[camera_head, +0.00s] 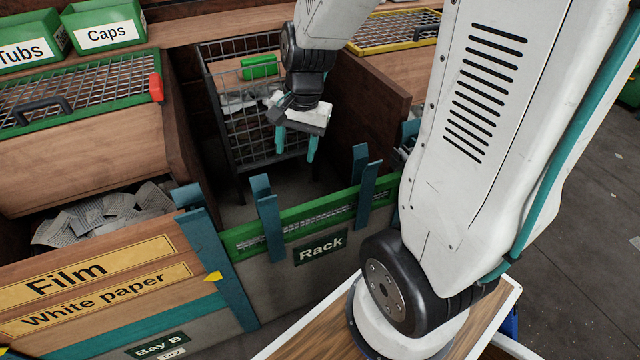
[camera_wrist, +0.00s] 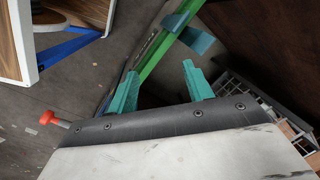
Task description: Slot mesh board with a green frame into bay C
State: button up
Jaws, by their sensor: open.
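One mesh board with a green frame (camera_head: 318,208) stands on edge in the rack, between teal posts, above a sign reading "Rack". Its green edge also shows in the wrist view (camera_wrist: 160,56). Another green-framed mesh panel (camera_head: 88,92), with a dark handle and a red tab, lies over the bay at the left. My gripper (camera_head: 296,146) points down behind the rack, in front of a wire cart. Its teal fingers (camera_wrist: 160,70) are apart with nothing between them, and the rack board lies beyond them. No sign reading Bay C shows.
The wire cart (camera_head: 225,78) with a green handle stands behind my gripper. Wooden side walls (camera_head: 375,115) flank this space. A yellow-framed mesh panel (camera_head: 385,38) lies at the back right. Paper (camera_head: 105,215) fills the Bay B bin at left. Teal posts (camera_head: 268,215) rise beside the rack board.

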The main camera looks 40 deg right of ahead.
jog(key=w+d+f+m, duration=0.2)
jog(key=d+f+m, duration=0.1)
jog(key=f, duration=0.3)
jog(key=w+d+f+m, duration=0.1)
jog(key=d+f+m, duration=0.2)
jog(key=f, duration=0.3)
jog(key=m, duration=0.4)
send_over(318, 202)
jog(key=shift+g, duration=0.3)
jog(key=f, duration=0.8)
jog(key=shift+s+d, duration=0.1)
jog(key=shift+d, duration=0.25)
jog(key=shift+d+f, duration=0.1)
jog(key=shift+f, duration=0.3)
jog(key=f, duration=0.5)
jog(key=a+f, duration=0.1)
jog(key=f, duration=0.1)
jog(key=shift+f, duration=0.25)
grip_shut()
jog(key=c, duration=0.7)
grip_release()
jog(key=shift+c, duration=0.2)
grip_shut()
